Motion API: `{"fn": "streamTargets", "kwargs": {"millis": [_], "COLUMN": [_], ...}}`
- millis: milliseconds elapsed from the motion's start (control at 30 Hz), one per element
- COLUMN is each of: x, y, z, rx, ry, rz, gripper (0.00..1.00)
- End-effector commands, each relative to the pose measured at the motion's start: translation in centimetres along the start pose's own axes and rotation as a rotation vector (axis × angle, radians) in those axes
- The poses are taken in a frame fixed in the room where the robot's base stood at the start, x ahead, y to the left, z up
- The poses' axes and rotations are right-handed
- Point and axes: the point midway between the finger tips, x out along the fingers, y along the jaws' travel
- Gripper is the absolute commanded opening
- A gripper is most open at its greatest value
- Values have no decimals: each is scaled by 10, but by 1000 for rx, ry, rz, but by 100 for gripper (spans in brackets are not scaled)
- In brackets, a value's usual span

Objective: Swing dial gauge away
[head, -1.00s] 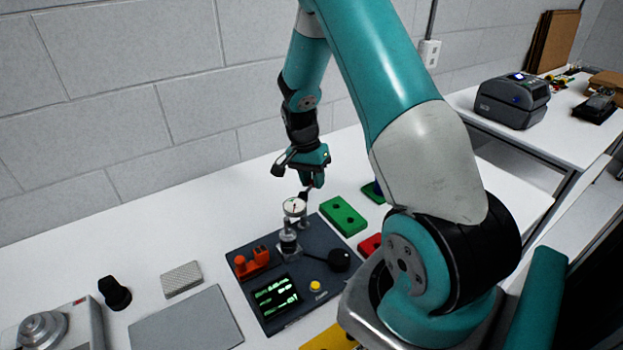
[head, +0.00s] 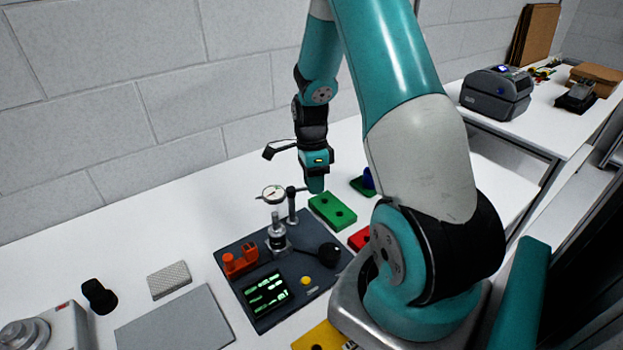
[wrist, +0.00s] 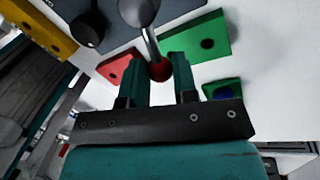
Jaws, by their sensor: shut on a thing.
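The dial gauge (head: 273,194), with a round white face, hangs off the left of its dark upright post (head: 291,206) at the back of the dark base plate (head: 234,292). It is behind and above the servo encoder (head: 278,236), not over its shaft. My gripper (head: 315,190) is to the right of the post. In the wrist view my gripper (wrist: 160,72) is shut on the red-tipped end of the gauge's metal swing arm (wrist: 152,42). The fingers partly hide this end. The dial gauge's face is not visible in the wrist view.
A green block (head: 332,211) lies right of the plate, close below my gripper. A red block (head: 360,239) and a black knob (head: 329,254) are nearer my arm. White table is clear behind.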

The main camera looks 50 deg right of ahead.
Motion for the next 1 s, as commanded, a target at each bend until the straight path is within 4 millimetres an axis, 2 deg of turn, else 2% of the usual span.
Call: {"fn": "streamTargets", "kwargs": {"millis": [400, 933, 967, 1000], "x": [0, 1, 1, 1], "y": [9, 10, 10, 11], "z": [-1, -1, -1, -1], "rx": [176, 196, 196, 195], "ry": [-32, -36, -36, -36], "rz": [-5, -3, -3, -3], "gripper": [0, 0, 32, 41]}}
